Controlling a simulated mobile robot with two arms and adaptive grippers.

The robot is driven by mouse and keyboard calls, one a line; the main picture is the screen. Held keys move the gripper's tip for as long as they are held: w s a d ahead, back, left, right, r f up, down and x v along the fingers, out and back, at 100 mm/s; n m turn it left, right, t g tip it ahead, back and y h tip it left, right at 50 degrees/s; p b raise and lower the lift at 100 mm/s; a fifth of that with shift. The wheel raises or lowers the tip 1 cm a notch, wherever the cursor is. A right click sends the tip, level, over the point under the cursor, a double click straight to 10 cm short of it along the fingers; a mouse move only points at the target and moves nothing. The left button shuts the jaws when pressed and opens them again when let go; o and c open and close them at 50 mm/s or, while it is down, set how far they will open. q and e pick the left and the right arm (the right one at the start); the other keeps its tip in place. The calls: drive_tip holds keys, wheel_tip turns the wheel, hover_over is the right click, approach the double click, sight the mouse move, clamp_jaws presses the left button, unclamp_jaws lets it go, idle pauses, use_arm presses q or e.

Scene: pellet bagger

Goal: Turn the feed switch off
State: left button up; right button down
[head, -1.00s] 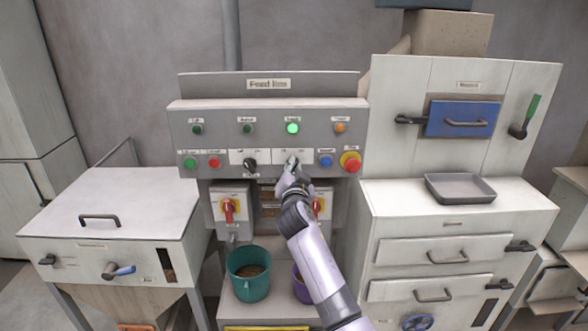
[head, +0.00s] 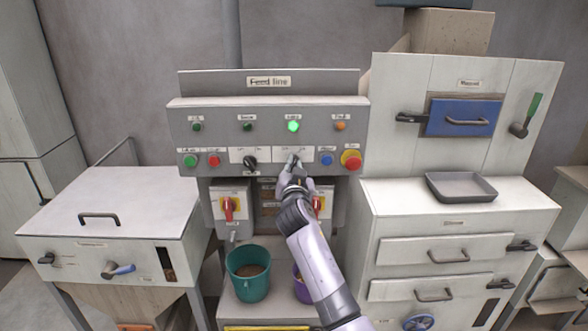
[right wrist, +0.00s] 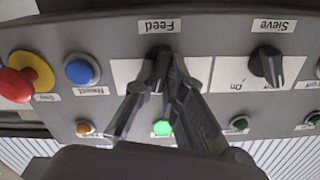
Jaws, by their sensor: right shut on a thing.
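The feed switch (right wrist: 160,56) is a black rotary knob on a white plate labelled "Feed", seen upside down in the right wrist view. My right gripper (right wrist: 158,78) is shut on the knob, one finger on each side. In the head view my right gripper (head: 293,172) reaches up to the panel (head: 222,132) from below and hides most of the knob. The green lamp (head: 293,126) above the switch is lit. The exact angle of the knob is hard to tell. My left gripper is not in view.
Left of the feed switch is the sieve knob (head: 250,162). To its right are a blue button (head: 326,159) and a red mushroom button (head: 351,160) on yellow. Below are red-and-yellow isolator switches (head: 228,208) and a teal bucket (head: 249,279).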

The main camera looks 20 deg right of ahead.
drive_tip(key=n, duration=0.8)
drive_tip(key=shift+a+n, duration=0.15)
drive_tip(key=shift+n, duration=0.25)
idle(0.4)
drive_tip(key=c, duration=1.7)
unclamp_jaws()
drive_tip(key=shift+o, duration=0.2)
drive_tip(key=v, duration=1.2)
